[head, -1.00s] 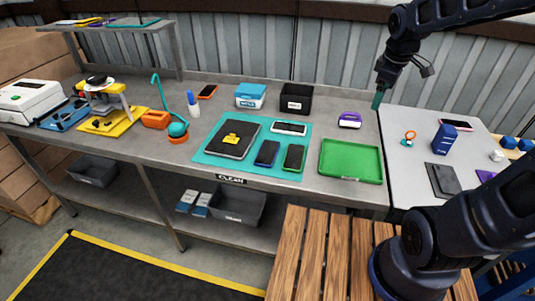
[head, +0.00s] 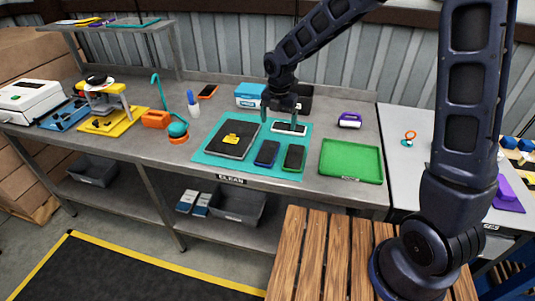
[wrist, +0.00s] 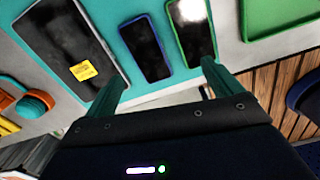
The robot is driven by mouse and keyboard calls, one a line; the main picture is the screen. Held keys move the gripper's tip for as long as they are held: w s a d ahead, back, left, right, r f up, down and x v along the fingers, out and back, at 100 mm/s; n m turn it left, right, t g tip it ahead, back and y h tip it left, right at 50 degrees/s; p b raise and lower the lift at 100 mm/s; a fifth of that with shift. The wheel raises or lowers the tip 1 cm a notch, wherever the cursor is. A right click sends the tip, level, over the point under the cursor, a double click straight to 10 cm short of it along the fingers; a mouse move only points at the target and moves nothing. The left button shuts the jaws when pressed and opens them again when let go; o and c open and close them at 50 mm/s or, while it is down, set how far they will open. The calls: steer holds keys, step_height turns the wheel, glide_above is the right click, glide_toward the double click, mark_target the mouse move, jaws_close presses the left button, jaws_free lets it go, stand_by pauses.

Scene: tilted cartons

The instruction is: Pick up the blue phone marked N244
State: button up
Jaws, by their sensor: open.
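A dark phone with a blue edge (head: 267,153) lies flat on the teal mat (head: 208,160), between a tablet and a green-edged phone. It also shows at the top of the wrist view (wrist: 147,47); no N244 marking is readable. My gripper (head: 279,118) is open and empty above the back of the mat, behind the blue phone and near a white phone (head: 289,128). In the wrist view, its teal fingers (wrist: 163,75) are spread apart and the blue phone lies beyond them, apart from both.
The tablet (head: 234,138) with a yellow label lies left of the blue phone, and the green-edged phone (head: 294,157) lies close on its right. A green tray (head: 350,160) stands farther right. A blue-and-white box (head: 248,96) and a black bin (head: 306,100) stand behind the mat.

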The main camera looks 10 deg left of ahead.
step_height(320, 180, down, 2)
steer(key=s+a+f+n, duration=0.1)
steer(key=a+n, duration=0.1)
steer(key=a, duration=0.1)
glide_above(267, 151)
steer(key=f, duration=0.3)
steer(key=d+f, duration=0.1)
steer(key=shift+s+f, duration=0.25)
steer(key=shift+f, duration=0.1)
steer(key=shift+w+a+f, duration=0.1)
steer(key=shift+a+f, duration=0.1)
steer(key=shift+f, duration=1.15)
steer(key=shift+w+a+f, duration=0.1)
steer(key=shift+a+f, duration=0.05)
steer(key=shift+f, duration=1.15)
steer(key=c, duration=1.2)
steer(key=shift+r, duration=0.15)
